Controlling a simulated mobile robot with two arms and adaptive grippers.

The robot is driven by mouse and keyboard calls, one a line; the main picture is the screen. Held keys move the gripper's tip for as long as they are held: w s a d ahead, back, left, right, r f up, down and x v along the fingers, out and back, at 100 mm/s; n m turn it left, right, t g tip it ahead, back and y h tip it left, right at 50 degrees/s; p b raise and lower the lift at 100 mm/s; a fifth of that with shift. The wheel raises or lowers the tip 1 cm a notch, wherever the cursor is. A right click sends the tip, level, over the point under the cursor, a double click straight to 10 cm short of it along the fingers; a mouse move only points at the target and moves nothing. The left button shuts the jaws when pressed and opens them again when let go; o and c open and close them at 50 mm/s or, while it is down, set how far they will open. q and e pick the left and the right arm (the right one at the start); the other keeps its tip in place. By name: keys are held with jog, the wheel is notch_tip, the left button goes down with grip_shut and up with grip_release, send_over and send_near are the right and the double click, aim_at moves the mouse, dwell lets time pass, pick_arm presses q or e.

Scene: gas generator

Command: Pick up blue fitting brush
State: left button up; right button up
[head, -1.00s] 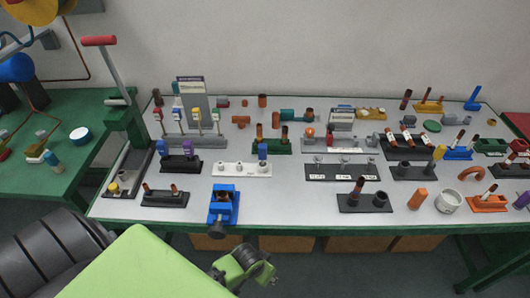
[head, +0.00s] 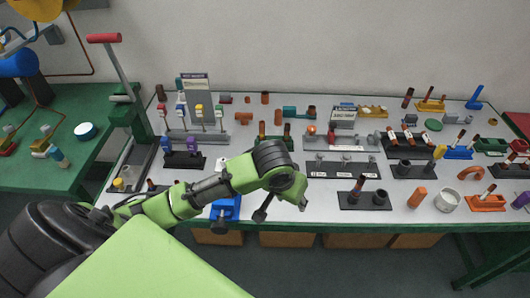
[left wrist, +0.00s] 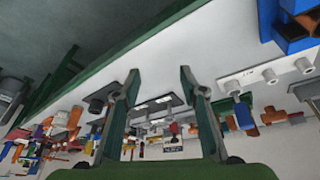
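Several small blue-topped pieces show, and I cannot tell for sure which is the blue fitting brush. One is a blue piece (left wrist: 239,98) at the white holder (left wrist: 222,84) in the left wrist view; my arm hides that holder in the head view. Another blue piece (head: 167,145) stands in a dark holder beside a purple one at the left of the table. My left gripper (head: 283,208) hangs over the table's front, right of the blue vise. Its two fingers are apart and empty in the left wrist view (left wrist: 158,88). My right gripper is out of view.
The blue vise (head: 226,209) stands at the front edge, beside my left arm. Dark holders with upright pieces (head: 342,168) fill the middle and right of the table. A tall lever press (head: 125,95) stands at the left end.

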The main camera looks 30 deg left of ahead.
pick_arm(q)
jog(key=w+a+r+n+y, duration=0.3)
jog(key=w+a+r+n, duration=0.4)
jog(key=a+r, duration=0.55)
jog(key=shift+m, duration=0.4)
jog(key=p+x, duration=0.1)
jog(key=x, duration=0.9)
jog(key=a+p+x, duration=0.1)
jog(key=x, duration=0.4)
jog(key=shift+w+a+r+p, duration=0.1)
jog(key=shift+w+a+p, duration=0.05)
jog(key=shift+w+p, duration=0.15)
jog(key=shift+w+f, duration=0.1)
jog(key=shift+f, duration=0.25)
jog(key=c, duration=1)
